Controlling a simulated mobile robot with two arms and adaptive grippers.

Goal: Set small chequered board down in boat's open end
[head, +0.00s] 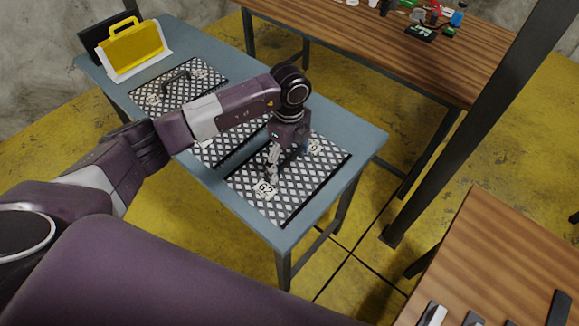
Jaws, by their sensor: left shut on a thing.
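A black-and-white chequered board (305,186) lies at the near right end of the blue-grey table, with a white "G2" label on it. My left gripper (272,178) points down over this board and is shut; its fingertips are small and the part it grips is hard to see. The board looks flat and level with the tabletop; I cannot tell whether it is lifted. Two more chequered boards lie along the table, one in the middle (222,150), partly hidden by my arm, and one farther back (205,76) with a dark handle. I see no boat. My right gripper is not in view.
The blue-grey table (364,142) also holds a yellow case (133,47) at its far left. A wooden table (350,35) with small items stands behind. A dark post (470,115) rises at right. Another wooden table (490,250) is at lower right. Yellow floor lies between.

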